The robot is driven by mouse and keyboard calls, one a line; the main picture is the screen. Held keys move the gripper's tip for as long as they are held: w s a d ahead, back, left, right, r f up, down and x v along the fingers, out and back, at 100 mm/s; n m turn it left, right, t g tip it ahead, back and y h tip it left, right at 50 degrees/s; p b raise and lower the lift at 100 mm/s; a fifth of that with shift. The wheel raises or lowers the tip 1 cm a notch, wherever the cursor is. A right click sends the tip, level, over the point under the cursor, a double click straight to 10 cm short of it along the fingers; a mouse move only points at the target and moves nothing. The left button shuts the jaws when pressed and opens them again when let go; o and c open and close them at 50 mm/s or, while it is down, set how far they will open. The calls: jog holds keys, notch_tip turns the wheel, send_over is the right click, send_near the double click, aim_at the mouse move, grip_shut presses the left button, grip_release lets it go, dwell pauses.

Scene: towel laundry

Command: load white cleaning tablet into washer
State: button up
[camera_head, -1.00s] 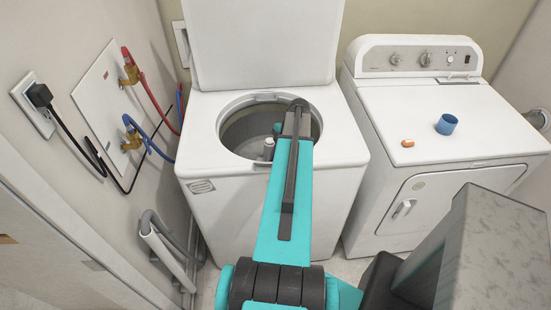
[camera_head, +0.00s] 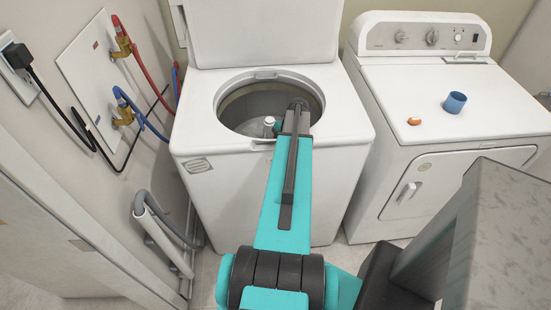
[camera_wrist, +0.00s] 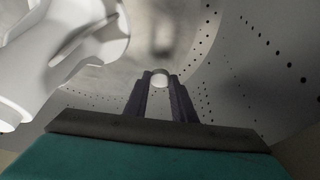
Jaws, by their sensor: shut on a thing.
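The white cleaning tablet (camera_wrist: 160,79) is held between the two dark fingertips of my gripper (camera_wrist: 159,76) in the wrist view. The gripper is shut on it. Around it the wrist view shows the pale perforated wall of the washer drum (camera_wrist: 225,85), with the white agitator (camera_wrist: 70,50) at the left, apart from the tablet. In the head view the top-load washer (camera_head: 205,140) stands with its lid up, and my arm reaches over its front rim into the opening. The gripper fingers and tablet are hidden there; the agitator top (camera_head: 269,121) shows left of the arm.
The raised lid (camera_head: 262,35) stands behind the opening. A dryer (camera_head: 490,115) at the right carries a blue cup (camera_head: 455,102) and a small orange item (camera_head: 414,121). Hoses and a wall valve panel (camera_head: 95,75) are at the left. The drum rim (camera_head: 222,95) surrounds my arm.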

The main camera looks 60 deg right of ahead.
jog(key=o, duration=1.1)
notch_tip(320, 180, up, 12)
jog(key=p, duration=0.5)
jog(key=shift+f, duration=0.1)
